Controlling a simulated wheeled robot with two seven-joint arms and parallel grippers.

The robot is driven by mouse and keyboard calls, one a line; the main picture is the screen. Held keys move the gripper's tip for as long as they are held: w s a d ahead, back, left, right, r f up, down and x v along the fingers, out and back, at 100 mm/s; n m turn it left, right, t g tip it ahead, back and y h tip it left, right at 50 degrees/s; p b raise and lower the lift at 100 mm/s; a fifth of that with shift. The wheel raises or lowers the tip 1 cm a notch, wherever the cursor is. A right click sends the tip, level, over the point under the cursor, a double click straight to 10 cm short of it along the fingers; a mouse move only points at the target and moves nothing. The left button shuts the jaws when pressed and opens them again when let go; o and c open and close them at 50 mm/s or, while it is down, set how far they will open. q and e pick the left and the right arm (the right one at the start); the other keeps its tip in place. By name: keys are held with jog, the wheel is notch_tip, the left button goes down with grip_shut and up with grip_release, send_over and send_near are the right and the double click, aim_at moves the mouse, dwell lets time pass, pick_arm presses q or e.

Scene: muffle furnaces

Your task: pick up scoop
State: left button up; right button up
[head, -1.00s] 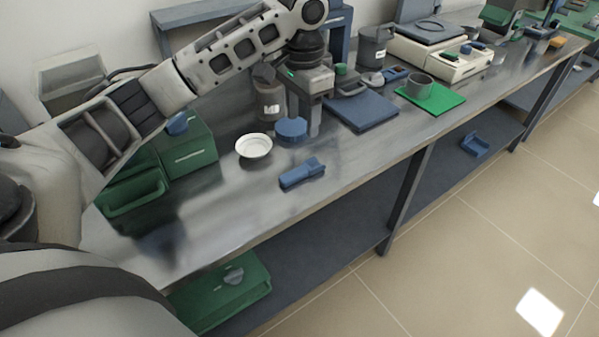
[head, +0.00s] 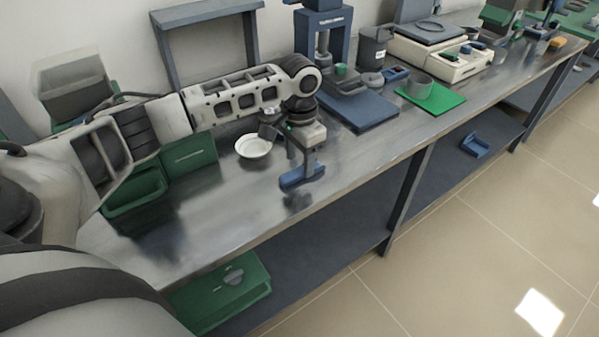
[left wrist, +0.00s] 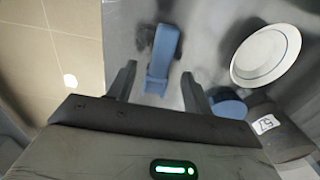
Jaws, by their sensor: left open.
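The blue scoop (head: 292,181) lies on the metal bench near its front edge. In the left wrist view the scoop (left wrist: 163,55) lies ahead of the fingertips, with its near end pointing into the gap between them. My left gripper (head: 305,167) is right over the scoop in the head view and partly covers it. In the left wrist view the left gripper (left wrist: 158,82) has its fingers spread, one to each side of the scoop's near end, with nothing clamped. My right gripper is out of view.
A white dish (head: 253,146) stands left of the gripper. A round blue object (left wrist: 228,104) and a dark labelled bottle (left wrist: 278,130) are close beside the right finger in the wrist view. Green bins (head: 137,193) stand at left. The bench front is clear.

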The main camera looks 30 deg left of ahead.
pick_arm(q)
jog(key=shift+f, duration=1.35)
jog(key=c, duration=1.1)
jog(key=shift+r, duration=0.45)
notch_tip(320, 180, up, 2)
jog(key=shift+r, duration=0.25)
jog(key=s+d+r, duration=0.1)
jog(key=d+r, duration=0.2)
jog(key=d, duration=0.1)
jog(key=s+d+r, duration=0.2)
jog(key=d+r, duration=0.1)
jog(key=d, duration=0.1)
jog(key=s+d+r, duration=0.2)
jog(key=d+r, duration=0.1)
jog(key=d, duration=0.2)
jog(key=shift+s+r, duration=0.25)
jog(key=shift+r, duration=0.1)
